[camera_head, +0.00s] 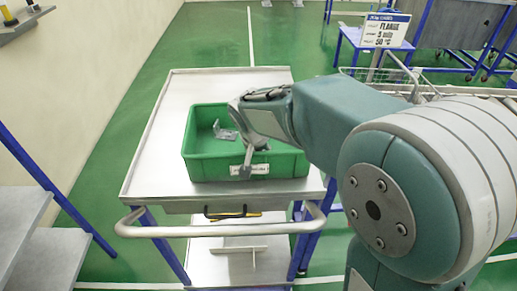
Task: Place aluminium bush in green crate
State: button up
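The green crate (210,168) stands on the metal trolley, with a white label on its front wall. A small grey angular piece (224,132) shows inside it at the left; I cannot tell if it is the aluminium bush. My arm reaches in from the right. My gripper (246,168) hangs over the crate's right half, its tip in front of the front wall in the picture. Its fingers are too small and overlapped to tell open from shut, or whether it holds anything.
The trolley top (160,160) is bare to the left of the crate. Its handle rail (200,230) runs along the near side. Grey shelves (20,200) stand at the left. A blue table with a sign (385,30) and a wire basket are at the back right.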

jog(key=o, duration=1.1)
jog(key=shift+d, duration=0.15)
jog(key=shift+o, duration=0.2)
jog(key=v, duration=1.2)
jog(key=s+d+f+n, duration=0.1)
jog(key=s+d, duration=0.5)
jog(key=s, duration=0.3)
jog(key=s+d+f+n+t+y, duration=0.1)
jog(key=s+d+n, duration=0.1)
jog(key=s+d, duration=0.4)
jog(key=s, duration=0.4)
jog(key=shift+f, duration=0.4)
jog(key=shift+d, duration=0.1)
